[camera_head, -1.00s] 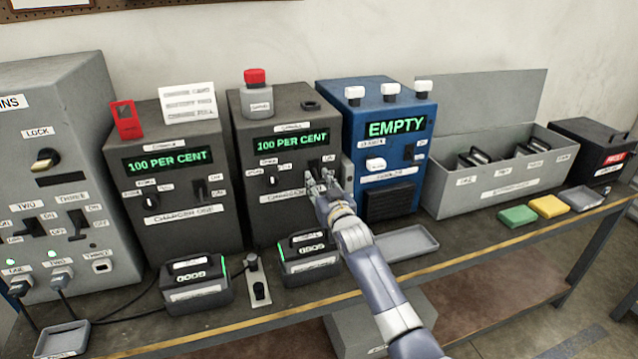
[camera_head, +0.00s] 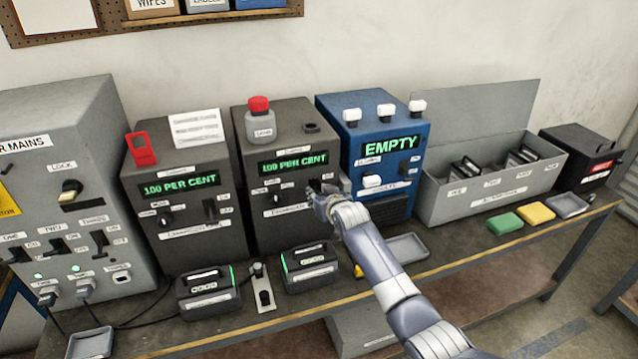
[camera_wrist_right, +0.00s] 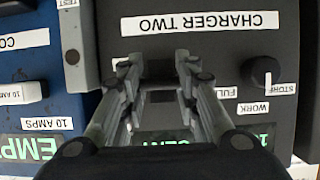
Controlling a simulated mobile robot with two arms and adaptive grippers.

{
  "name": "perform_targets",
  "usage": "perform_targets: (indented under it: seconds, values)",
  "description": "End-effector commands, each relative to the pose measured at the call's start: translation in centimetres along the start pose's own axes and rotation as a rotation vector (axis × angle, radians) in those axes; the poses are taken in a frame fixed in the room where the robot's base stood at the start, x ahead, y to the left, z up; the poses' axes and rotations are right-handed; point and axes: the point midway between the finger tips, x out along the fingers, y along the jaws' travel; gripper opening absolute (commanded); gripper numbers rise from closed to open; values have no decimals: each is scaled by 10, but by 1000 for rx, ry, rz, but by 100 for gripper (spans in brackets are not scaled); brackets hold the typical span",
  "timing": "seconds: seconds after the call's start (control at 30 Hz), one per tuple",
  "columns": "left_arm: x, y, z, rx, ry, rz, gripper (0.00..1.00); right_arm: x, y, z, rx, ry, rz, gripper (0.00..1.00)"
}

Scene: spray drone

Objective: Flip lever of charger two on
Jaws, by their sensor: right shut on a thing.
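Charger two (camera_head: 275,232) is the dark grey box in the middle of the bench, and its green display (camera_head: 293,163) reads 100 PER CENT. My right gripper (camera_head: 322,198) is at the right side of its front panel. In the right wrist view, which is upside down, the two fingers (camera_wrist_right: 158,68) close in just beside the CHARGER TWO label (camera_wrist_right: 199,23). The gripper is shut on the lever, which the fingers mostly hide, so its position cannot be read. The round knob (camera_wrist_right: 259,71) sits beside it, clear of the fingers. My left gripper is out of view.
The blue unit (camera_head: 375,150) reading EMPTY stands close to the right of charger two. Charger one (camera_head: 180,245) stands to the left. Batteries (camera_head: 309,268) and a small tray (camera_head: 407,247) lie in front on the bench. A grey bin (camera_head: 470,208) is further right.

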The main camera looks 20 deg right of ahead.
Motion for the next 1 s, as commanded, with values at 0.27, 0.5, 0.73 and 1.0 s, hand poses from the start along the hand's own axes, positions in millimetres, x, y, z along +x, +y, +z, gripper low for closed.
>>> perform_targets:
  seconds: [0.27,0.5,0.73,1.0]
  values:
    - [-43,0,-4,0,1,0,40,-5,0,-18,1,-214,0,5]
    - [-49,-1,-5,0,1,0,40,-4,0,-20,1,-362,0,5]
    - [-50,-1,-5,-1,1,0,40,-4,0,-22,1,-441,0,5]
    - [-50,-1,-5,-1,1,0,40,-4,0,-23,0,-470,0,5]
